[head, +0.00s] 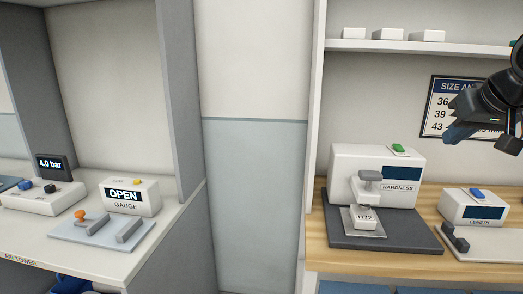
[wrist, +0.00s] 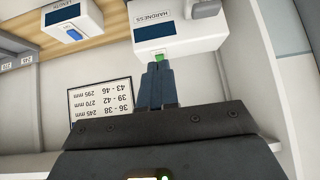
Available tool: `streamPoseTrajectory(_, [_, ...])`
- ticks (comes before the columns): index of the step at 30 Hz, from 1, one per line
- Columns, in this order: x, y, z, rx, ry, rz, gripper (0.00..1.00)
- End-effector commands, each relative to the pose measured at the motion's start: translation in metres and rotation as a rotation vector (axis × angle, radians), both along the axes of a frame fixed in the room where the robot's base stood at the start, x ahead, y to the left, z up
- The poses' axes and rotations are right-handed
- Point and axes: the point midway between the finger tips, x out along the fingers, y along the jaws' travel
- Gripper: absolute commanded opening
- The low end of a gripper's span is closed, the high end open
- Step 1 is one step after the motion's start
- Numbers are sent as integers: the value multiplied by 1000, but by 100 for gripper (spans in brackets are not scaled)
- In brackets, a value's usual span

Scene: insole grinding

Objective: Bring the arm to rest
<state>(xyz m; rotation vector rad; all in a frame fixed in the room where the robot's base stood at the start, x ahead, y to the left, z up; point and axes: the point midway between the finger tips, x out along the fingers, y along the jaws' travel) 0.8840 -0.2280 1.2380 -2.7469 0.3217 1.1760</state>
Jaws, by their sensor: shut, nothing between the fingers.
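My gripper (head: 458,133) is at the right of the head view, raised in front of the size chart and above the bench. In the wrist view its two dark fingers (wrist: 157,70) lie side by side, shut with nothing between them. Behind their tips in that view is the hardness tester (wrist: 178,30) with its green button; I see no clear contact. Part of my arm is cut off by the right edge of the head view.
The white hardness tester (head: 375,165) stands on a dark base on the wooden bench. The length gauge (head: 472,207) is to its right. A shelf (head: 430,47) with small white boxes is above. At left are the OPEN gauge (head: 128,196) and a 4.0 bar display (head: 51,166).

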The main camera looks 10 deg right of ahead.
Motion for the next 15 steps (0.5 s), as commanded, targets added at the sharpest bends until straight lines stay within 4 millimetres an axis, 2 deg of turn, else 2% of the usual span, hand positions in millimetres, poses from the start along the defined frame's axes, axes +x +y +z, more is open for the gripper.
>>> streamPoseTrajectory(11, [12, 37, -52, 85, -82, 51, 0])
streamPoseTrajectory(15, [14, 62, -84, 133, -130, 73, 0])
